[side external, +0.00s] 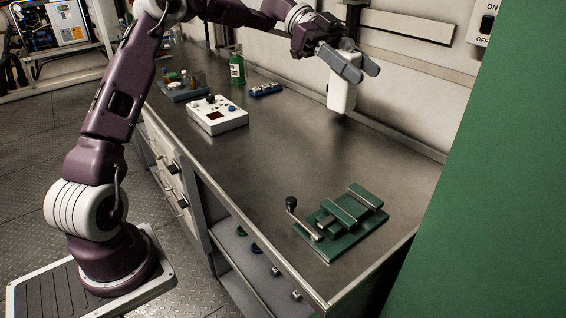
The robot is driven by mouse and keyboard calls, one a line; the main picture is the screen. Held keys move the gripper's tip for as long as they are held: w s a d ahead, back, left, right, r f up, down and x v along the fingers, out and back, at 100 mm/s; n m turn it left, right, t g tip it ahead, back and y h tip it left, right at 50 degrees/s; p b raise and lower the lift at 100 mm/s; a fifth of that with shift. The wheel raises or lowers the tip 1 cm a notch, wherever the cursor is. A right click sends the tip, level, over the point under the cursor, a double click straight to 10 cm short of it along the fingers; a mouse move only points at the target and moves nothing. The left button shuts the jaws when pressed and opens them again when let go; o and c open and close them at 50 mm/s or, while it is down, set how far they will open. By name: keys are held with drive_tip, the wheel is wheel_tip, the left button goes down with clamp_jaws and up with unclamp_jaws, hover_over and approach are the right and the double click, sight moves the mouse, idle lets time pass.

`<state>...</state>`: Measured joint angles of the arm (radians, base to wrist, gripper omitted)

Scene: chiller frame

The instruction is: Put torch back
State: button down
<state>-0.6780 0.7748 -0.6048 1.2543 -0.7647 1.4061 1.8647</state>
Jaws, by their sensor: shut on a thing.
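A white, block-shaped body (341,96), which looks like the torch, hangs upright below my gripper's grey fingers, above the far part of the bench near the wall. My gripper (364,74) is shut on it near its upper end. A rounded grey part shows between the fingers, but the fingers hide much of the top. No holder for the torch can be made out for certain.
The grey bench (270,150) carries a green vise (340,225) at the front right, a white control box (217,115), a green canister (237,70), a blue rack (266,90) and a tray (185,92) with small items. The bench middle is clear.

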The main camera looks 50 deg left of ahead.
drive_tip(key=s+a+f+n+t, duration=0.2)
drive_tip(key=a+f, duration=0.5)
drive_tip(key=a, duration=0.1)
drive_tip(key=s+a+f+n+t, duration=0.1)
drive_tip(key=s+a+f+t, duration=0.15)
drive_tip(key=a+f, duration=0.45)
drive_tip(key=shift+g+y, duration=0.35)
drive_tip(key=shift+y, duration=0.15)
drive_tip(key=f, duration=0.6)
drive_tip(key=a+f, duration=0.1)
drive_tip(key=f, duration=0.3)
drive_tip(key=shift+s+a, duration=0.1)
drive_tip(key=shift+s, duration=0.1)
drive_tip(key=c, duration=0.8)
unclamp_jaws()
drive_tip(key=v, duration=1.2)
drive_tip(key=shift+r, duration=0.1)
